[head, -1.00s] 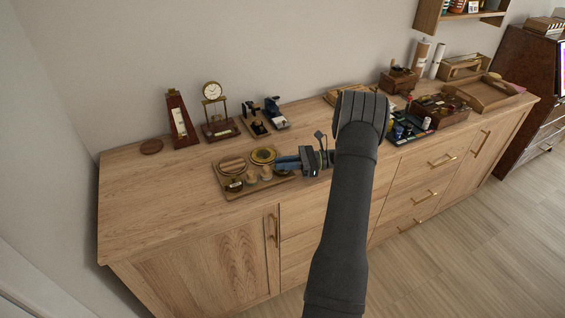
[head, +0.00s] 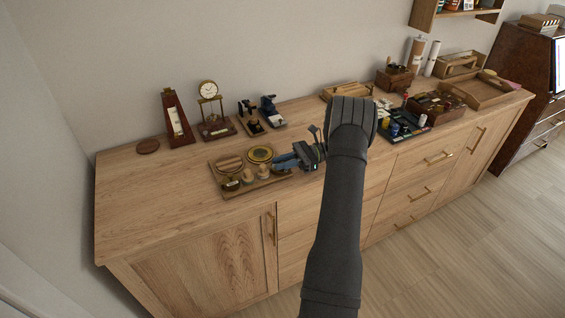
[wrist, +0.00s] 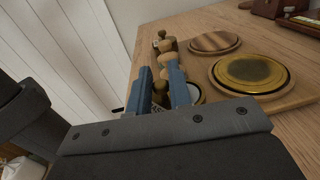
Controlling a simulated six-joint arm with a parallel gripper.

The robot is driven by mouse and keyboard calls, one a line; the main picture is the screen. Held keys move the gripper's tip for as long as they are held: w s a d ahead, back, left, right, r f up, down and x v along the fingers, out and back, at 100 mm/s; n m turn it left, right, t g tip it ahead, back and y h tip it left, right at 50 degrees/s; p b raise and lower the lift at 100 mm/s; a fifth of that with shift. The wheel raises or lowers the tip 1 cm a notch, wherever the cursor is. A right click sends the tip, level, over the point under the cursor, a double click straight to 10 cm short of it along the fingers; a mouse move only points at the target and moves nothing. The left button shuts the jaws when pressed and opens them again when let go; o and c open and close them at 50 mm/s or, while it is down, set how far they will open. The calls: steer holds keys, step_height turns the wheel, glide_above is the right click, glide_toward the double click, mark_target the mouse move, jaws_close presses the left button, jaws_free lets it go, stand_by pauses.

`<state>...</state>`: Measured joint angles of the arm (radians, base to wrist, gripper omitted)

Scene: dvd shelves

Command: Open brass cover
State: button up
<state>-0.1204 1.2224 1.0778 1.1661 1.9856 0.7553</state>
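A wooden tray (head: 272,182) holds a round brass-coloured disc (head: 260,154) on a wooden base; the disc also shows in the wrist view (wrist: 250,72). A striped wooden disc (head: 230,163) lies beside it. Several small knob-topped pieces stand along the tray's front. My gripper (head: 278,161) has blue fingers and is at the tray's right end. In the wrist view its fingers (wrist: 160,85) are apart, with a small brass knob (wrist: 160,92) showing in the gap; I cannot tell if they touch it. A pale round piece with a dark rim (wrist: 198,94) is partly hidden behind the right finger.
A metronome (head: 178,120), a clock (head: 212,112) and small dark devices (head: 262,112) stand behind the tray. Boxes and a dark tray (head: 405,128) stand to the right.

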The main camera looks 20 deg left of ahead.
steer(key=shift+o, duration=1)
steer(key=m+t+y, duration=0.2)
steer(key=shift+a+t, duration=0.25)
steer(key=shift+t, duration=0.15)
steer(key=m+t, duration=0.2)
steer(key=t, duration=0.1)
steer(key=a+m+t+y, duration=0.1)
steer(key=m+t, duration=0.1)
steer(key=t, duration=0.1)
steer(key=m+t+y, duration=0.1)
steer(key=m+t, duration=0.1)
steer(key=shift+w+a+t, duration=0.2)
steer(key=shift+w+t, duration=0.15)
steer(key=shift+t, duration=0.05)
steer(key=d, duration=1.8)
steer(key=s+d+r+n+h, duration=0.2)
steer(key=s+r+h, duration=0.1)
steer(key=s+r, duration=0.4)
steer(key=s+d+r+n+t+h, duration=0.1)
steer(key=s+d+r+n+h, duration=0.2)
steer(key=s+r, duration=0.4)
steer(key=shift+s+d+r+t+h, duration=0.3)
steer(key=shift+s+h, duration=0.5)
steer(key=shift+s, duration=0.7)
